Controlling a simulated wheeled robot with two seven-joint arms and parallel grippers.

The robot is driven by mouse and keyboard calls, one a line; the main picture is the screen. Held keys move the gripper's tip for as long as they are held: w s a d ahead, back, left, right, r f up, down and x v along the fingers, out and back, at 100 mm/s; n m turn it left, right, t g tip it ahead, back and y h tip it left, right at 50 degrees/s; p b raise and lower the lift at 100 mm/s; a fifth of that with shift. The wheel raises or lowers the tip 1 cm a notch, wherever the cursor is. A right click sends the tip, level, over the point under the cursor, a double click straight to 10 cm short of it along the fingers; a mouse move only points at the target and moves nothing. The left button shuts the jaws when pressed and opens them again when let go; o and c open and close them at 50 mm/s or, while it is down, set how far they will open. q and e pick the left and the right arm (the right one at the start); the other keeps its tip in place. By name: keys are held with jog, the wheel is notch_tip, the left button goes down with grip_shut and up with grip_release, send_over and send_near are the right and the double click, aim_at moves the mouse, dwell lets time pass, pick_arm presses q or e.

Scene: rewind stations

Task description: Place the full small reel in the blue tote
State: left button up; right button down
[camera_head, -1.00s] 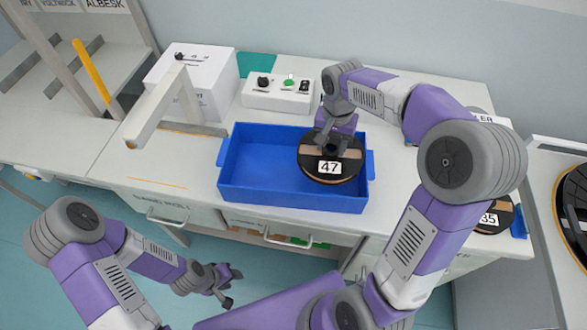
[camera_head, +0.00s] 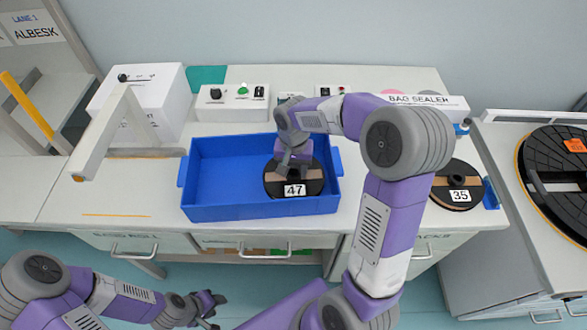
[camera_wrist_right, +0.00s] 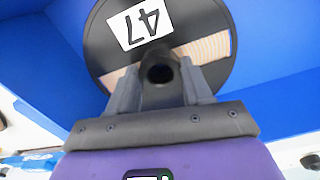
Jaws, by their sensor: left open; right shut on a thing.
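The small reel labelled 47 (camera_head: 310,186) is black with tan winding and lies in the right part of the blue tote (camera_head: 214,208), which stands on the bench. My right gripper (camera_head: 292,168) reaches into the tote from above and is shut on the reel's hub. In the right wrist view the fingers (camera_wrist_right: 162,88) close around the dark hub of the reel (camera_wrist_right: 215,22), with blue tote walls around it. Whether the reel rests fully on the tote floor cannot be told. My left gripper (camera_head: 212,306) is open and empty, low in front of the bench.
A second reel labelled 35 (camera_head: 462,184) lies on the bench at the right. A button box (camera_head: 232,103) and a white machine (camera_head: 140,90) stand behind the tote. A bag sealer (camera_head: 430,102) is at the back right. A large black reel (camera_head: 560,165) lies on the right-hand station.

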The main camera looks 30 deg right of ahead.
jog(key=shift+f, duration=0.1)
jog(key=shift+c, duration=2.4)
grip_release()
jog(key=shift+r, duration=0.35)
notch_tip(320, 180, up, 12)
jog(key=p, duration=0.3)
jog(key=shift+f+p, duration=0.2)
jog(key=shift+p, duration=0.1)
